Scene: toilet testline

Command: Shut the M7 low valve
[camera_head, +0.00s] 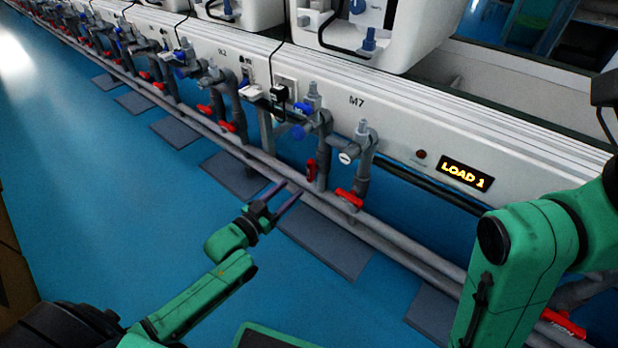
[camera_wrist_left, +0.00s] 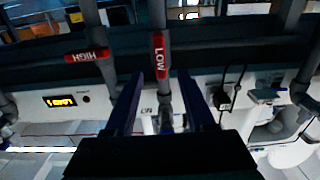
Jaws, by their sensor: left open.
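The M7 low valve has a red handle (camera_head: 311,170) that lies in line with its grey vertical pipe. In the left wrist view, the handle marked LOW (camera_wrist_left: 159,55) shows just beyond the fingertips, nearer the left finger. My left gripper (camera_head: 286,190) is open and empty, its two fingers pointing towards the pipes, a little short of the low handle. The fingers also show in the left wrist view (camera_wrist_left: 175,77). To the right, the red handle marked HIGH (camera_wrist_left: 87,55) lies crosswise on its pipe; it also shows in the head view (camera_head: 350,198). My right gripper is out of view.
The M7 panel (camera_head: 400,130) runs above the pipes, with a lit LOAD 1 display (camera_head: 465,175). Blue knobs (camera_head: 301,118) sit above the low valve. Horizontal pipes (camera_head: 390,240) run below the handles. The blue floor (camera_head: 110,210) is open at left.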

